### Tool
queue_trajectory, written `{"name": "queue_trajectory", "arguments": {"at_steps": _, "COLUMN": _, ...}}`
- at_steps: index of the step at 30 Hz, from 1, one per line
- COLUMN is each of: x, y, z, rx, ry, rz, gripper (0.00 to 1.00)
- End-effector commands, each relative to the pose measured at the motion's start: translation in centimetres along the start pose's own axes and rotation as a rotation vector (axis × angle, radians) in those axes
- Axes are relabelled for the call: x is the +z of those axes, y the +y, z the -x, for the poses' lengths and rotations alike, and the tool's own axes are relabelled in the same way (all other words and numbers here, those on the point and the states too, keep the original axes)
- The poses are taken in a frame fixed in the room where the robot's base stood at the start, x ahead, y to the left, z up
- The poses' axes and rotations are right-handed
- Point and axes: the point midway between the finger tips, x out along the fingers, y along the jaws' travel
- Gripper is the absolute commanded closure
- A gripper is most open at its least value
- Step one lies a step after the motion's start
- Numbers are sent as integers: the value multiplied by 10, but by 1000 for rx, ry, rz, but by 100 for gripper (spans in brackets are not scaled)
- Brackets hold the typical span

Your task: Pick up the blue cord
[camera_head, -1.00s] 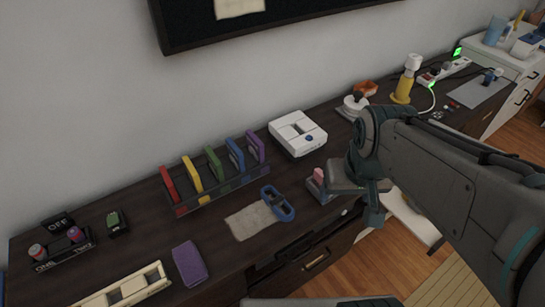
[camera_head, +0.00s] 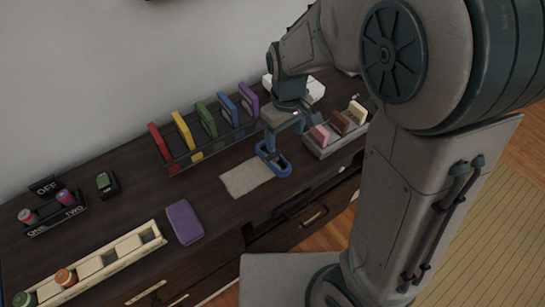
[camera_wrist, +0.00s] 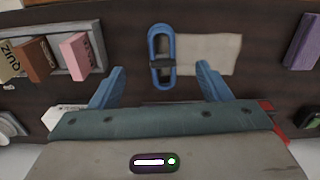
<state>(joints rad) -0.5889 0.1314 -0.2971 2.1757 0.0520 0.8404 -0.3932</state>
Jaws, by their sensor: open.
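The blue cord (camera_head: 272,159) is a coiled loop with a dark band around its middle. It lies on the dark desk at the right edge of a beige cloth. In the wrist view the blue cord (camera_wrist: 153,54) lies just beyond my fingertips, roughly centred between them and a little to the left. My gripper (camera_wrist: 161,78) is open, with its two blue fingers spread apart and nothing between them. In the head view my gripper (camera_head: 283,132) hangs close above and behind the cord, partly hidden by my own wrist.
The beige cloth (camera_head: 247,178) lies beside the cord. A rack of coloured upright pieces (camera_head: 205,147) stands behind to the left. A grey tray (camera_head: 331,146) with pink, brown and tan blocks is close on the right.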

Motion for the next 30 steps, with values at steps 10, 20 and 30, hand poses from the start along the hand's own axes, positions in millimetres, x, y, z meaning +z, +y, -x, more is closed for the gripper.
{"name": "queue_trajectory", "arguments": {"at_steps": 10, "x": 1, "y": 0, "z": -62, "rx": 0, "ry": -2, "rz": -2, "gripper": 29}}
{"name": "queue_trajectory", "arguments": {"at_steps": 20, "x": 2, "y": -2, "z": -94, "rx": 0, "ry": -5, "rz": -3, "gripper": 29}}
{"name": "queue_trajectory", "arguments": {"at_steps": 30, "x": 1, "y": -2, "z": -121, "rx": 0, "ry": 0, "rz": -3, "gripper": 29}}
